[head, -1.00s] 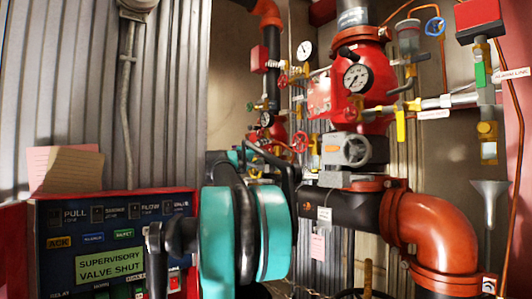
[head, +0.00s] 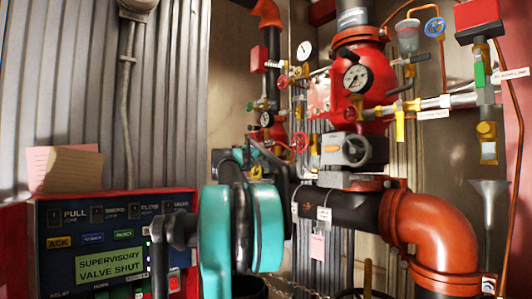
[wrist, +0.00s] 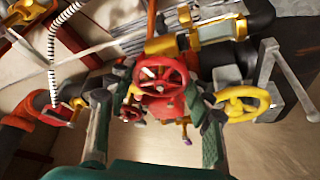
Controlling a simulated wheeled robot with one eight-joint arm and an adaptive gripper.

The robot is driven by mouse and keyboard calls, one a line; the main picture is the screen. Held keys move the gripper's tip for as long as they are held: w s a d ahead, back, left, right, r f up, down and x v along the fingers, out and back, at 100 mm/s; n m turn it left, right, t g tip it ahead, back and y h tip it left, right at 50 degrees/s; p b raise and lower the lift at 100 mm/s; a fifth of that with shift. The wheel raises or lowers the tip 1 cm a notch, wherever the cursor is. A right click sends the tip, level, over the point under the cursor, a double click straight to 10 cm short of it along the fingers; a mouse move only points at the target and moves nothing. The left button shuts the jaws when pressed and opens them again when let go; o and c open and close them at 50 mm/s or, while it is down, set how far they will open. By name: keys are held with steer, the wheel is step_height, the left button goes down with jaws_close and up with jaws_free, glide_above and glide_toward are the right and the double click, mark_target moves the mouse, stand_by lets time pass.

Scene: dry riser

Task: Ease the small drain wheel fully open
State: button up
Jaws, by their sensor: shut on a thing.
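In the wrist view, a red spoked handwheel (wrist: 160,75) sits between the two fingers of my gripper (wrist: 160,92). The fingers are closed in on its left and right rim. I take this to be the small drain wheel, but no readable label confirms it. A smaller red wheel (wrist: 132,104) shows just below and left of it, close to the left finger. In the head view my teal and black arm hides most of the gripper and the held wheel. How far the wheel is turned cannot be told.
A yellow handwheel (wrist: 241,103) stands close right of my right finger. A grey lever (wrist: 268,62) rises beyond it. In the head view, a red wheel (head: 300,142), a grey valve handwheel (head: 356,150) and an orange pipe elbow (head: 440,235) lie right of my arm. An alarm panel (head: 110,240) stands left.

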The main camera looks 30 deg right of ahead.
steer(key=shift+n, duration=0.3)
steer(key=n+y, duration=0.1)
steer(key=n, duration=0.1)
steer(key=shift+n+t, duration=0.3)
steer(key=shift+n, duration=0.1)
steer(key=shift+n+y, duration=0.9)
steer(key=shift+n, duration=1)
steer(key=shift+f, duration=0.1)
steer(key=o, duration=1.2)
steer(key=shift+c, duration=0.2)
